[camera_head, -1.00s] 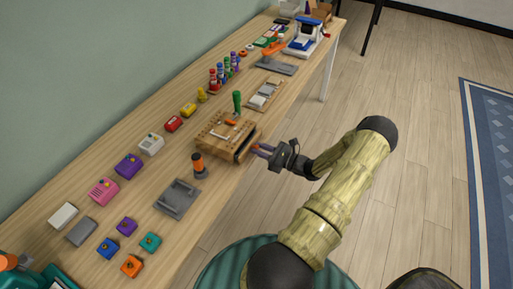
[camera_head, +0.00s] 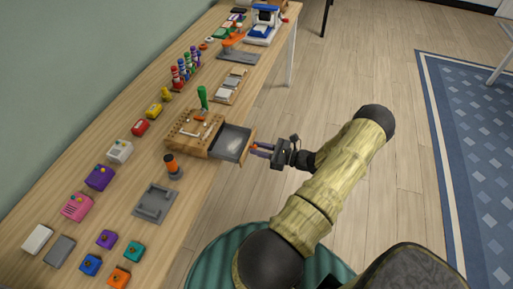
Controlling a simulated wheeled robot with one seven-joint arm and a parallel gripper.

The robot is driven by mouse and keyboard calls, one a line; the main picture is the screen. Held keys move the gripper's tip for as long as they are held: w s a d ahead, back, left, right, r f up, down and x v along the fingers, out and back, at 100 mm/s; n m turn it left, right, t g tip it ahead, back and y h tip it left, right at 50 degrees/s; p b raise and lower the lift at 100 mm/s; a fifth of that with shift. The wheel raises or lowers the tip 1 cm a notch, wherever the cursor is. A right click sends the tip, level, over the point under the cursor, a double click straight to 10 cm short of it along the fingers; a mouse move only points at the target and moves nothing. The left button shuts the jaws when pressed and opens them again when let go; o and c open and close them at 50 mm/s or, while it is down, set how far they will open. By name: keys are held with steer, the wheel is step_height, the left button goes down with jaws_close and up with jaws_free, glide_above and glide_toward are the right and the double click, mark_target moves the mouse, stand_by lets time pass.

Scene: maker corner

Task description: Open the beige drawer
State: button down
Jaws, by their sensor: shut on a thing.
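The beige drawer (camera_head: 252,144) stands pulled out of a wooden tool block (camera_head: 188,138) at the table's right edge. Its grey inside shows and looks empty. The drawer reaches out past the table edge over the floor. My gripper (camera_head: 256,148) is at the drawer's front face, shut on its handle. The handle itself is mostly hidden by the fingers and too small to make out.
A green-handled tool (camera_head: 203,97) stands upright in the tool block. Several coloured boxes line the table (camera_head: 60,190). The floor (camera_head: 340,75) at right is clear.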

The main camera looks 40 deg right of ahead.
steer(key=c, duration=1.2)
jaws_free()
steer(key=b+v, duration=0.2)
steer(key=v, duration=1.5)
steer(key=shift+s, duration=0.2)
